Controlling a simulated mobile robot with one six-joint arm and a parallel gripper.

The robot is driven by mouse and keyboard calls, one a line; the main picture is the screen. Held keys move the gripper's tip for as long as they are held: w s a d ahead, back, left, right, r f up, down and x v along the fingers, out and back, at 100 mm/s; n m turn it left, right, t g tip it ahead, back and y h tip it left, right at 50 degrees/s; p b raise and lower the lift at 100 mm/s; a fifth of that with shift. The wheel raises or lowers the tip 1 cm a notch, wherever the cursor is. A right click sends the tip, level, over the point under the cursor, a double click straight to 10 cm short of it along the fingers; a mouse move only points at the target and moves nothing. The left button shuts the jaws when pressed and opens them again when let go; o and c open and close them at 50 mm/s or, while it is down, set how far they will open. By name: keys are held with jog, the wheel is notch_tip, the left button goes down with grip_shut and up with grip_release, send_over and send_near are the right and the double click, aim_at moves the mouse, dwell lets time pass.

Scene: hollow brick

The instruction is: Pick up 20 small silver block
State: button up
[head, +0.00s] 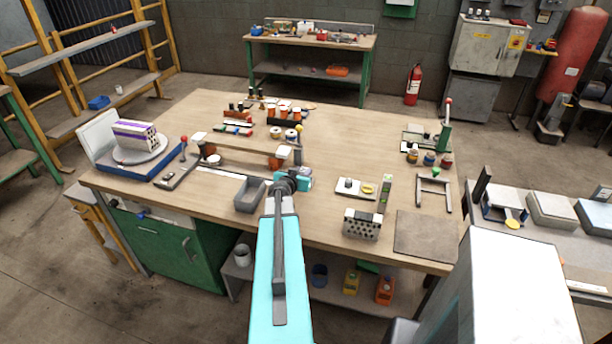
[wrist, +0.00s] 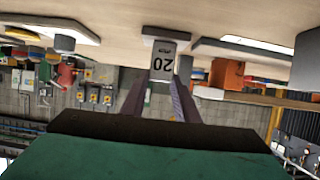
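The small silver block (wrist: 162,60), marked 20, stands against the wooden tabletop in the wrist view, which is upside down. My gripper (wrist: 162,88) has its two dark fingers apart, one on each side of the block's near end. I see no clear sign that they press on it. In the head view my gripper (head: 291,184) is low over the middle of the workbench, beside a grey open bin. The silver block cannot be made out there; my arm and gripper seem to hide it.
The grey bin (head: 250,194) stands just left of my gripper. An orange block (wrist: 226,76) is close by in the wrist view. A perforated metal block (head: 362,225) and a brown mat (head: 426,234) lie at the right. A turntable with a brick (head: 135,136) stands at the left.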

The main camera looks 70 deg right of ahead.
grip_shut()
jog(key=shift+r, duration=0.15)
jog(key=shift+w+r, duration=0.1)
jog(key=shift+r, duration=0.35)
jog(key=b+v, duration=0.3)
jog(key=v, duration=0.5)
jog(key=shift+a, duration=0.15)
